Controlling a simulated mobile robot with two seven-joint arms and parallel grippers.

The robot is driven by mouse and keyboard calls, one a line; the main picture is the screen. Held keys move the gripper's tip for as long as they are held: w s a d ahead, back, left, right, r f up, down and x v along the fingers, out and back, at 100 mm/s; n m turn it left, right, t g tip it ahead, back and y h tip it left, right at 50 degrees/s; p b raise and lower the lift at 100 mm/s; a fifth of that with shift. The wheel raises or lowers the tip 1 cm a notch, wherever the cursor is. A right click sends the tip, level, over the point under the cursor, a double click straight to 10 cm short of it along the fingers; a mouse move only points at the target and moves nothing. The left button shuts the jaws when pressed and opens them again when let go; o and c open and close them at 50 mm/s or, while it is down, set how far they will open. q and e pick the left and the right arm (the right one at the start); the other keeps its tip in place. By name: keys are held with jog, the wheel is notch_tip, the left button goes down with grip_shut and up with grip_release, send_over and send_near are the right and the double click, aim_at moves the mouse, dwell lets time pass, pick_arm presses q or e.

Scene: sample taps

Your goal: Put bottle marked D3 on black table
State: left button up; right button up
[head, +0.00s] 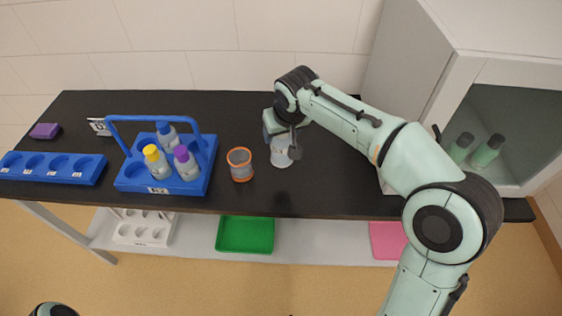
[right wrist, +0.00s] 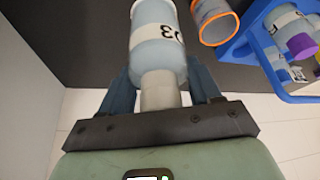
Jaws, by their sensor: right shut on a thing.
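The bottle marked D3 (right wrist: 157,45) has a pale blue-grey body, a white label reading D3 and a grey cap. My right gripper (right wrist: 162,88) is shut on it at the cap end, one finger on each side. In the head view the bottle (head: 281,155) is upright below my right gripper (head: 284,132), over the black table (head: 330,190). I cannot tell whether its base touches the table. The gripper hides its top. My left gripper is not in view.
An orange-rimmed cup (head: 239,164) stands just left of the bottle. Further left are a blue handled carrier (head: 196,186) with several bottles, a blue rack (head: 75,170) and a purple block (head: 45,131). A cabinet (head: 520,120) with green bottles stands right.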

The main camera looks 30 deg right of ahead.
aim_at(281, 158)
notch_tip(281, 158, down, 10)
jog(key=shift+w+f+b, duration=0.1)
jog(key=shift+b, duration=0.5)
jog(key=shift+f, duration=0.2)
jog(key=o, duration=1.6)
jog(key=shift+r, duration=0.15)
